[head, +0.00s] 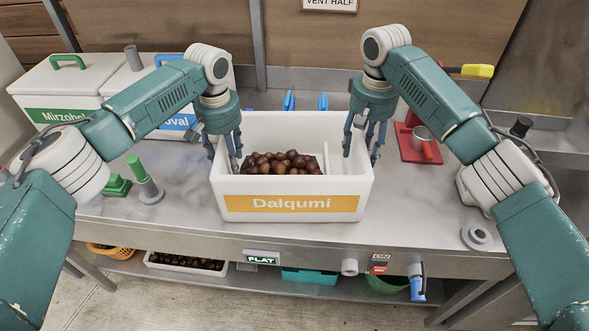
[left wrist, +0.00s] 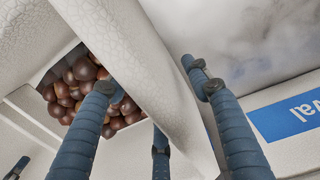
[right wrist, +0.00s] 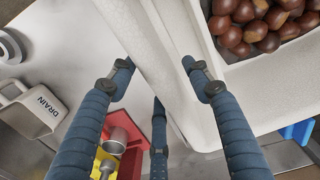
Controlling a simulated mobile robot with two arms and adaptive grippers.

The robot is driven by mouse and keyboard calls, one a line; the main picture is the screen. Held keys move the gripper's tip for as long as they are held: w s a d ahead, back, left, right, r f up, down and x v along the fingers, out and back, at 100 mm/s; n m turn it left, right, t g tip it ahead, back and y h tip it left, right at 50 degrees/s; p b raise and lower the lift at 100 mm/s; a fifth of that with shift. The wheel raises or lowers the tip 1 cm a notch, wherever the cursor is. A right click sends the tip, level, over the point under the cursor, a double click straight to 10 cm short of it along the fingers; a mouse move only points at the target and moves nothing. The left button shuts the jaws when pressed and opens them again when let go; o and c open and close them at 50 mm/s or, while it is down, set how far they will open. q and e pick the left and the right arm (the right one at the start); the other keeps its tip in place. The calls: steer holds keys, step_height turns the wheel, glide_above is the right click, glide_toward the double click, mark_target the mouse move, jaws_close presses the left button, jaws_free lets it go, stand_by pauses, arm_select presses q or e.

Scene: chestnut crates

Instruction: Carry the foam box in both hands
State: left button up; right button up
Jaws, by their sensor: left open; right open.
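The white foam box (head: 367,186) with the orange "Dalqumi" label stands on the metal counter, with brown chestnuts (head: 281,163) in its left part and a bare right part. My left gripper (head: 223,165) is open at the box's left wall. In the left wrist view its fingers (left wrist: 155,95) lie on both sides of the wall (left wrist: 150,70). My right gripper (head: 362,153) is open at the right wall. In the right wrist view its fingers (right wrist: 160,80) straddle that wall (right wrist: 165,60). I cannot tell whether any finger touches the foam.
White boxes with green (head: 60,85) and blue (head: 140,85) labels stand at the back left. A green-handled stamp (head: 148,185) is on the counter's left. A red stand with a metal cup (head: 420,145) is right of the box. The front counter is mostly clear.

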arm_select(q)
steer(key=shift+f, duration=1.85)
arm_select(e)
steer(key=shift+f, duration=1.8)
arm_select(q)
steer(key=shift+c, duration=0.5)
arm_select(e)
steer(key=shift+c, duration=0.5)
arm_select(q)
jaws_close()
arm_select(e)
jaws_close()
arm_select(q)
steer(key=shift+r, duration=0.15)
arm_select(e)
steer(key=shift+r, duration=0.1)
